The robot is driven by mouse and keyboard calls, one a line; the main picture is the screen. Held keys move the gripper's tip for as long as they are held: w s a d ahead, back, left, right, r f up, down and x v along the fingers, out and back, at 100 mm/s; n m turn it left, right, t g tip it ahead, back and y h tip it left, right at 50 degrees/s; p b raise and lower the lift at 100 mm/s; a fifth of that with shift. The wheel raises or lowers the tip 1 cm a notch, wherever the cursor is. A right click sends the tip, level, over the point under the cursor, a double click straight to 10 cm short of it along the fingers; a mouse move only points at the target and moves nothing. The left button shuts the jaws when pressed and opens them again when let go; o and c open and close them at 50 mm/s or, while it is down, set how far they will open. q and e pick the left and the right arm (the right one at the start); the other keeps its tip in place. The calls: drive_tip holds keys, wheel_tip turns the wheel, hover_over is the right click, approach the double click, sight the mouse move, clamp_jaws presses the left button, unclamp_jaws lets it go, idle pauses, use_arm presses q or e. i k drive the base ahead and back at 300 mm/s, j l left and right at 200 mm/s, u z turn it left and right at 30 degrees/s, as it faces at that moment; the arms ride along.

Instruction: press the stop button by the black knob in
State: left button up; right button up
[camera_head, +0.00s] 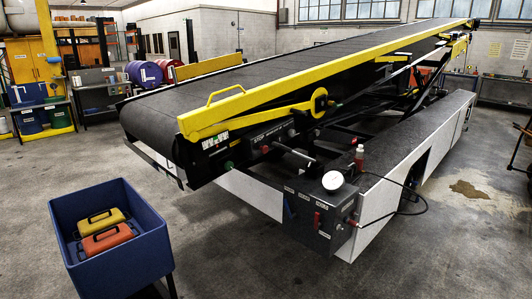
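The belt loader (330,75) stands across the middle, its dark belt sloping up to the right. A dark side panel with STOP lettering (260,139) is on its near end, below the yellow rail. A small red button-like spot (265,149) shows under the lettering, and a green one (229,165) lower left. A silver rod (290,150) sticks out from the panel toward the right. I cannot tell for sure which small part is the black knob, or whether the button is pressed in. Neither of my grippers is in view.
A blue bin (118,193) with a yellow case (101,222) and an orange case (107,238) stands at front left. A grey control box (315,217) with a round white gauge (332,181) is at the loader's near corner. Open floor lies between bin and loader.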

sight(265, 149)
drive_tip(key=i+l+u, duration=0.2)
drive_tip(key=i+l, duration=0.75)
drive_tip(key=i+l+u, duration=0.15)
drive_tip(key=i+l, duration=0.95)
